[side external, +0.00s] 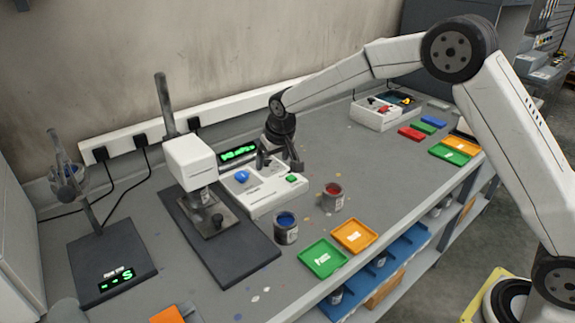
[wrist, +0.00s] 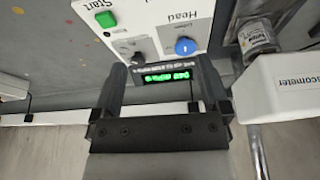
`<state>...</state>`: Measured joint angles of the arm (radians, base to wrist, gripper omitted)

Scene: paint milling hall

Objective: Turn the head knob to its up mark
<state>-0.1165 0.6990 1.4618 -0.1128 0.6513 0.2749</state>
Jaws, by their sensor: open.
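The head knob is a blue round knob (side external: 242,176) on the white control box (side external: 262,200). In the wrist view the blue knob (wrist: 186,46) sits beside the word "Head"; its pointer direction and the marks around it are too small to tell. My gripper (side external: 280,165) is open and empty above the back of the box, to the right of the knob. In the wrist view my gripper (wrist: 160,66) has its two fingers apart below the panel, with the knob beyond the right finger. Nothing touches the knob.
The viscometer (side external: 190,160) stands close on the left. Blue (side external: 286,228) and red (side external: 332,196) paint cans stand in front.

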